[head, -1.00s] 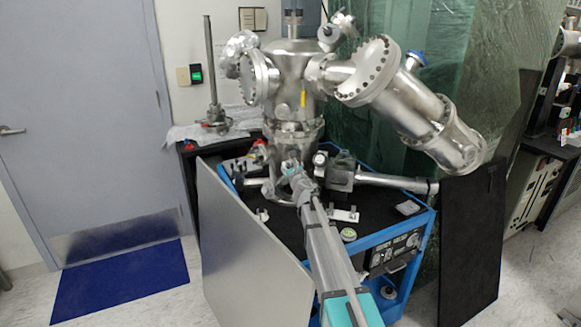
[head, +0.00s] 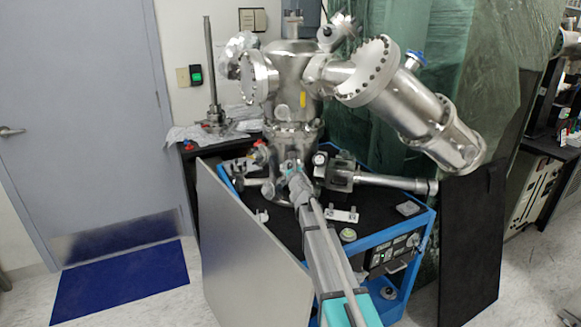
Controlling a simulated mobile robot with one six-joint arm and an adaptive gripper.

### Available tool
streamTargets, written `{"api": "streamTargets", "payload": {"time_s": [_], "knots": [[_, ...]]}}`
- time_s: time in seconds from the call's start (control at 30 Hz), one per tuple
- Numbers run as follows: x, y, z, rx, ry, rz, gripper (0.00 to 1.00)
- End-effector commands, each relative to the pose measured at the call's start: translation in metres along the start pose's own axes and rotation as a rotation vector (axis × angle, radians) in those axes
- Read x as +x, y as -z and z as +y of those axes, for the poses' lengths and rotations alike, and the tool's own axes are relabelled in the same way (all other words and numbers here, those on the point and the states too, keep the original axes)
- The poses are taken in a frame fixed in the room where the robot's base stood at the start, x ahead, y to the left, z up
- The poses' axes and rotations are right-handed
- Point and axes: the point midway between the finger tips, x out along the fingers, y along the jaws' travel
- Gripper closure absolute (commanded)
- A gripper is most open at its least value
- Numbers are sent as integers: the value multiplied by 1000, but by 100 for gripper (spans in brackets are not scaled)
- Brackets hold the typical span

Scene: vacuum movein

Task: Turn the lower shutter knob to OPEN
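The steel vacuum chamber (head: 296,75) stands upright on a blue-framed cart with a black top. My arm reaches up from the bottom of the head view, and my gripper (head: 292,170) is at the chamber's lower front, by its narrow base. The gripper is small in the view and overlaps the chamber fittings, so I cannot tell whether its fingers are open or touching anything. I cannot pick out the lower shutter knob or its OPEN mark; my gripper and arm may hide it.
A round gauge (head: 321,159) and a horizontal steel tube (head: 395,182) are right of my gripper. A grey panel (head: 245,250) leans at the cart's left, a black panel (head: 470,245) at its right. A large flanged arm (head: 405,100) hangs out to the upper right.

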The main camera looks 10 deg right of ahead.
Motion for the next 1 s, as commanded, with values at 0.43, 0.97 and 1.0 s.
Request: {"api": "streamTargets", "payload": {"time_s": [0.43,0.97,1.0], "knots": [[1,-1,0,-3,-5,-3,24],[1,-3,-1,-44,-64,-14,24],[1,-3,-1,-46,-70,-14,24]]}}
